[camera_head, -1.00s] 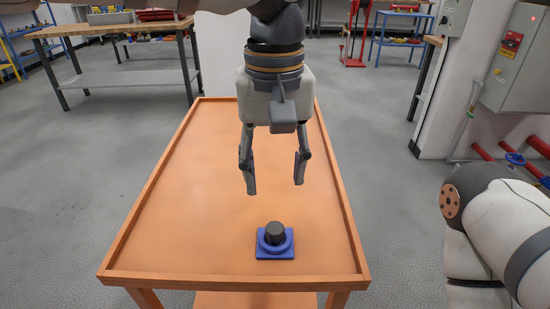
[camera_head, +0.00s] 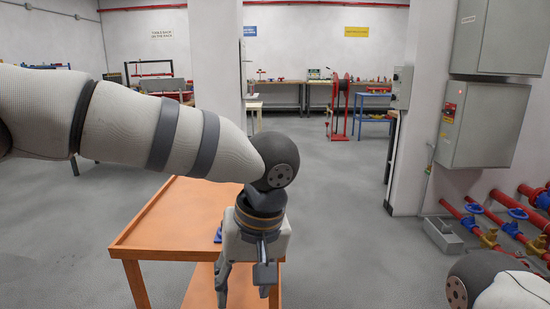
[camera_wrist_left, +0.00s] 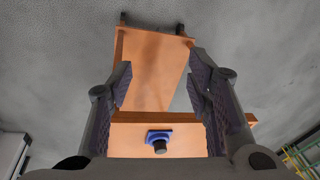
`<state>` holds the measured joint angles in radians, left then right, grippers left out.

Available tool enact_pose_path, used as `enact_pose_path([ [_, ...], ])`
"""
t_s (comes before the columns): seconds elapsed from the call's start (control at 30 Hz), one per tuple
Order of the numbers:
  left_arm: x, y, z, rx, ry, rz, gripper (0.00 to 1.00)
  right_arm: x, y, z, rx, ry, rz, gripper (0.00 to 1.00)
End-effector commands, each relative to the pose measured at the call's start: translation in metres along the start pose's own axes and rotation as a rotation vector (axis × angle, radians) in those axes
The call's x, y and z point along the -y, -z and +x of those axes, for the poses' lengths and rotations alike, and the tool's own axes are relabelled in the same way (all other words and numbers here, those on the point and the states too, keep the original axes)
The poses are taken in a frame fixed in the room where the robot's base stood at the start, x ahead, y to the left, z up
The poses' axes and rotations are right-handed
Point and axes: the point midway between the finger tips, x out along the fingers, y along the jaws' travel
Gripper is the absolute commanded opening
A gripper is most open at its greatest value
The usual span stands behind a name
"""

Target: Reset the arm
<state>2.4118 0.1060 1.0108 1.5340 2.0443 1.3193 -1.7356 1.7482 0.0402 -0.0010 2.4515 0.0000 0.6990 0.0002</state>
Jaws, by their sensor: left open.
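My left gripper (camera_head: 246,294) hangs fingers-down near the front right of the orange table (camera_head: 150,238) in the head view. Its jaws are open with nothing between them. In the left wrist view both fingers (camera_wrist_left: 165,95) stand wide apart, with the table beyond them. A blue base with a dark round knob (camera_wrist_left: 158,140) stands upright on the table in that view, apart from the fingers. In the head view only a blue edge of the base (camera_head: 217,236) shows, the rest hidden behind my left gripper and arm. My right gripper is out of view.
Red pipes with blue valve handles (camera_head: 512,228) run along the right wall under grey electrical boxes (camera_head: 478,125). A grey open box (camera_head: 441,235) lies on the floor there. A workbench (camera_head: 318,98) stands at the back.

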Motion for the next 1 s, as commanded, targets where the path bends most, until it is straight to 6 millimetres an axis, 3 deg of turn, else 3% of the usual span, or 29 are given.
enact_pose_path([
  [0.03,0.016,0.005,0.037,-0.059,0.067,-0.027,0.46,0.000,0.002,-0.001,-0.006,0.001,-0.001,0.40],
  [0.1,0.040,0.010,0.091,-0.168,0.143,-0.049,0.46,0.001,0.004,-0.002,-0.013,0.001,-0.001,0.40],
  [0.2,0.074,-0.008,0.174,-0.307,0.171,-0.003,0.46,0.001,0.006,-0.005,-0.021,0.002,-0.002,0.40],
  [0.27,0.092,-0.040,0.220,-0.331,0.129,0.057,0.46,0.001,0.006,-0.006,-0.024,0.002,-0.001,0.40],
  [0.3,0.102,-0.069,0.244,-0.311,0.084,0.099,0.46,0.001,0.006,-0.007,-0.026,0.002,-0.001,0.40],
  [0.37,0.118,-0.119,0.272,-0.241,0.017,0.149,0.46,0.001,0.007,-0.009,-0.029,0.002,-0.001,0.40],
  [0.4,0.129,-0.154,0.284,-0.176,-0.024,0.175,0.46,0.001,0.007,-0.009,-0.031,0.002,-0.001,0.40],
  [0.5,0.159,-0.239,0.294,0.017,-0.099,0.208,0.46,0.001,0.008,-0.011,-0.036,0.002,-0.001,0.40],
  [0.6,0.185,-0.304,0.287,0.189,-0.134,0.214,0.46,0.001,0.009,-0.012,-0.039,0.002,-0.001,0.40],
  [0.7,0.202,-0.342,0.276,0.301,-0.145,0.207,0.46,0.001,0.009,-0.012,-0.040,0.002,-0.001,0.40],
  [0.8,0.209,-0.357,0.270,0.348,-0.149,0.203,0.46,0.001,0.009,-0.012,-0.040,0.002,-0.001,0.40],
  [1.0,0.209,-0.358,0.270,0.351,-0.149,0.202,0.46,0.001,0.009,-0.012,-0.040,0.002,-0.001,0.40],
])
